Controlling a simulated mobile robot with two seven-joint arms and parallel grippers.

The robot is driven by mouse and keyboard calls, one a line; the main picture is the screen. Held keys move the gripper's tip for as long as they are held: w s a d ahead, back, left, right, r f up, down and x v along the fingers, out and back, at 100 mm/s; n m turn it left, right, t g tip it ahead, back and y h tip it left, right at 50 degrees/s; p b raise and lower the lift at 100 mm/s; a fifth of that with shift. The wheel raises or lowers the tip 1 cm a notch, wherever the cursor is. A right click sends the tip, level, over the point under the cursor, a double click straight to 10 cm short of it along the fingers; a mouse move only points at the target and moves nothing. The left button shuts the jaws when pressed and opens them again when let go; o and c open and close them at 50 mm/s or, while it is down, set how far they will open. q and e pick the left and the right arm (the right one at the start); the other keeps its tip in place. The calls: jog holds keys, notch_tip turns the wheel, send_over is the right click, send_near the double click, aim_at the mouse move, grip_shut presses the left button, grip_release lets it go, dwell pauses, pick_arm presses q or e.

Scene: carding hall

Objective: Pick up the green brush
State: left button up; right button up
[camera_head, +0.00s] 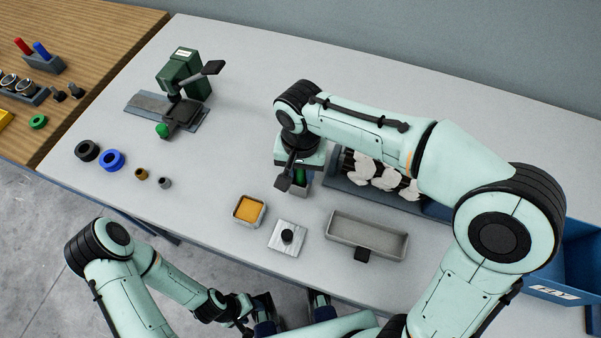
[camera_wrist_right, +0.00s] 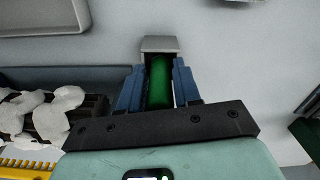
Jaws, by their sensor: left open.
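The green brush (camera_wrist_right: 159,82) lies between the two blue fingers of my right gripper (camera_wrist_right: 158,88) in the right wrist view. Its far end meets a small grey holder (camera_wrist_right: 158,44). In the head view only a bit of the green brush (camera_head: 301,176) shows below my right gripper (camera_head: 293,180), above the holder (camera_head: 301,189). The fingers are close on both sides of the brush; I cannot tell whether they press on it. My left gripper (camera_head: 292,309) is open and empty at the table's front edge.
A tray with white tufts (camera_head: 336,183) is right of the holder. A tin with orange content (camera_head: 248,210), a plate with a black knob (camera_head: 288,237) and a grey tray (camera_head: 368,239) stand in front. A green press (camera_head: 185,72) stands at back left.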

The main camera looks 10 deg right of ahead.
grip_shut()
notch_tip(320, 180, up, 10)
jog(key=shift+r+p, duration=0.1)
jog(key=shift+p, duration=0.85)
